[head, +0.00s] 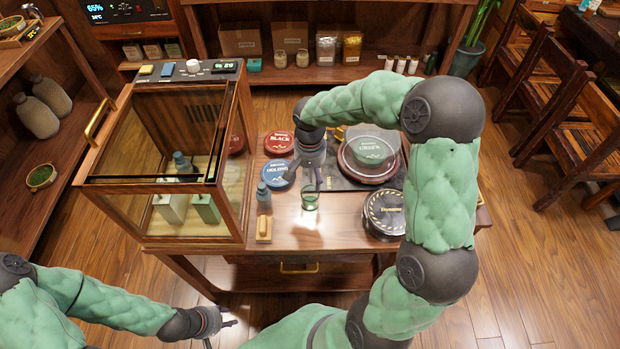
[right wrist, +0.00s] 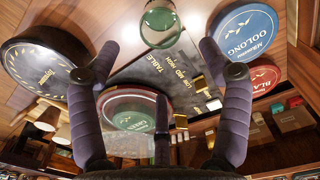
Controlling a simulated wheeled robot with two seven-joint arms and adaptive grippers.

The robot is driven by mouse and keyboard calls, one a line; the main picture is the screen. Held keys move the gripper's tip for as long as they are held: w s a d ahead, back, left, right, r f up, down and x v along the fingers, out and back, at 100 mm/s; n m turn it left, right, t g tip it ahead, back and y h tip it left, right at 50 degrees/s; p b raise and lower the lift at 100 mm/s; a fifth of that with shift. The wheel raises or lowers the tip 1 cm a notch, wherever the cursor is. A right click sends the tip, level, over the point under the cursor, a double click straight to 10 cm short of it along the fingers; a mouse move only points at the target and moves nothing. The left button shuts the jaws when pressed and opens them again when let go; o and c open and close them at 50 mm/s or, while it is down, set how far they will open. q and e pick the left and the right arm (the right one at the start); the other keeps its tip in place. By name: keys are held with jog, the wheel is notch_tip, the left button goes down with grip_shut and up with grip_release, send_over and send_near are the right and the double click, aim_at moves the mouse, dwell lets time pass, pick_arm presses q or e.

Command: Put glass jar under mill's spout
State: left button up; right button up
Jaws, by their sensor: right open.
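The clear greenish glass jar (head: 309,201) stands on the wooden table near its front edge. My right gripper (head: 309,180) is open and just behind the jar in the head view, pointing down. In the right wrist view the jar (right wrist: 160,26) lies in line with the gap between the two spread fingers (right wrist: 156,50), slightly beyond their tips. Nothing is held there. My left gripper (head: 219,331) is open and empty, low in front of the table's left side. I cannot make out a mill or its spout; my right arm covers part of the table's back right.
A glass cabinet (head: 113,190) fills the table's left. Near the jar are a blue Oolong tin (head: 277,174), a red Black tin (head: 279,143), a bluish bottle (head: 264,196) and a wooden-handled brush (head: 264,228).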

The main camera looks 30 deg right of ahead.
jog(key=shift+o, duration=0.7)
jog(key=shift+r, duration=0.35)
jog(key=n+y+b, duration=0.1)
jog(key=n+b, duration=0.2)
jog(key=n, duration=1.8)
send_near(310, 196)
jog(key=shift+s+a+f, duration=0.15)
jog(key=shift+s+f, duration=0.1)
jog(key=shift+s, duration=0.25)
jog(key=shift+s+a+f, duration=0.2)
jog(key=shift+s+f, duration=0.05)
jog(key=shift+s, duration=0.2)
jog(key=f+b, duration=0.1)
jog(key=f, duration=0.1)
jog(key=a+f+b, duration=0.1)
jog(key=f, duration=0.2)
jog(key=shift+s+a+b, duration=0.15)
jog(key=shift+a+b, duration=0.1)
jog(key=shift+b, duration=0.05)
jog(key=shift+r, duration=0.1)
jog(key=c, duration=1.4)
jog(key=shift+r, duration=0.1)
